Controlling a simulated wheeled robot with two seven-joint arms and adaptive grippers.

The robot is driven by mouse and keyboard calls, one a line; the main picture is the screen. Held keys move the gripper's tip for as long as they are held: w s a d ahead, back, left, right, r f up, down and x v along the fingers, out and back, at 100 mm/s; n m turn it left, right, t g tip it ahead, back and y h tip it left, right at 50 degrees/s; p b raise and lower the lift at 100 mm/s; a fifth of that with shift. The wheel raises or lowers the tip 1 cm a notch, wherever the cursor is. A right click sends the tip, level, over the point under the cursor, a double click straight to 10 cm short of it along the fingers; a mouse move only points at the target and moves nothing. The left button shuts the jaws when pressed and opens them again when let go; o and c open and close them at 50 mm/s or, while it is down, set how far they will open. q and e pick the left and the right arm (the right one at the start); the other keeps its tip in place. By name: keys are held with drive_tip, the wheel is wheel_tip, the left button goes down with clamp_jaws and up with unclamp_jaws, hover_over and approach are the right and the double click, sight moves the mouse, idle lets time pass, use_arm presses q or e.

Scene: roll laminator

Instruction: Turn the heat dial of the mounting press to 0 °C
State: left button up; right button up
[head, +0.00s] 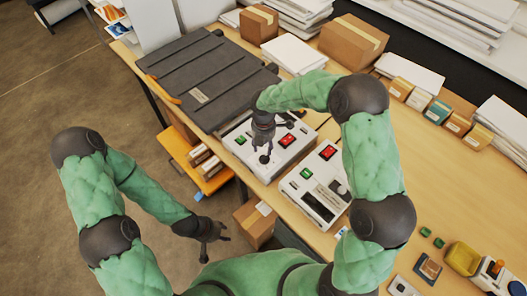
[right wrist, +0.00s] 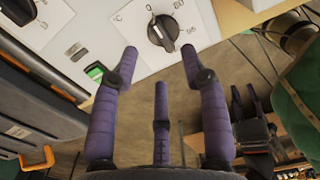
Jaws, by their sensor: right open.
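The mounting press has a dark ribbed lid (head: 205,75) and a white control box (head: 291,155) with a green and a red button. My right gripper (head: 264,155) is over the control box and hides the dial in the head view. It is open and empty, its fingers (right wrist: 160,75) spread just below the dial, apart from it. My left gripper (head: 213,240) hangs open and empty left of the table.
A second white machine (head: 318,190) with a dark window stands right of the control box. Cardboard boxes (head: 353,40) and paper stacks line the back. An orange cart (head: 200,175) and a carton (head: 254,220) stand below the table edge. The table's right middle (head: 430,160) is clear.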

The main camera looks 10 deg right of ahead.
sight(263, 156)
wheel_tip(263, 156, up, 6)
idle(0.8)
